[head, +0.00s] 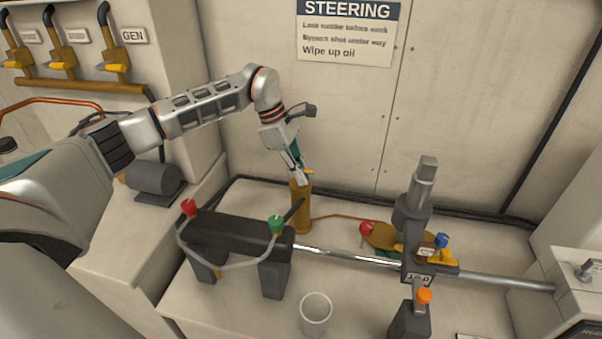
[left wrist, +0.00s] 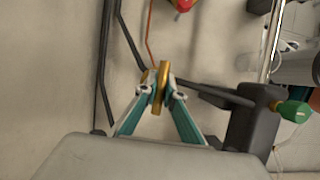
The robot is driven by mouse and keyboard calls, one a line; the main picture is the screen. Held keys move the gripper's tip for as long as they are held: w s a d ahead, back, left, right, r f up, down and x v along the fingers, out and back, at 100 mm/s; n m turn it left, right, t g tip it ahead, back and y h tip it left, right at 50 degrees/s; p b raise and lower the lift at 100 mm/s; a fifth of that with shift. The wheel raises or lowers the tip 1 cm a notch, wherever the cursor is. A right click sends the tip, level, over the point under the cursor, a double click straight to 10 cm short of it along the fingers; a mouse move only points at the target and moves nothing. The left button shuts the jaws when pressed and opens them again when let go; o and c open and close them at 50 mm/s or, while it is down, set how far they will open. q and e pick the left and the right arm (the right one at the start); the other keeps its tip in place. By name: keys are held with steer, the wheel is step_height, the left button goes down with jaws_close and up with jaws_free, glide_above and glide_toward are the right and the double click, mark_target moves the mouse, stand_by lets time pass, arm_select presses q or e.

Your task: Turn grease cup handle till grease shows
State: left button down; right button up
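The brass grease cup (head: 301,212) stands upright on the pale ledge near the back wall. Its handle (head: 308,172) shows as a small orange-yellow piece at the top. My left gripper (head: 299,178) reaches down onto it from above. In the left wrist view the handle is a narrow brass bar (left wrist: 161,84) between the two fingertips of my left gripper (left wrist: 159,92). Both tips appear to press on its sides. The cup body is mostly hidden in that view. I see no grease. My right gripper is not in view.
A dark hydraulic-looking block (head: 240,231) with red and green caps stands left of the cup. A steel rod (head: 345,256) runs right to a grey upright post (head: 412,235). A clear cup (head: 316,309) stands in front. A steering sign (head: 347,32) hangs behind.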

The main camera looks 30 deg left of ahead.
arm_select(q)
steer(key=shift+r+n+p, duration=0.15)
steer(key=shift+n+p, duration=0.2)
steer(key=shift+n, duration=0.05)
steer(key=shift+w+n+t, duration=0.1)
steer(key=shift+n+t, duration=0.3)
steer(key=shift+n, duration=0.3)
steer(key=c, duration=2)
jaws_free()
steer(key=shift+c, duration=0.2)
steer(key=v, duration=1.2)
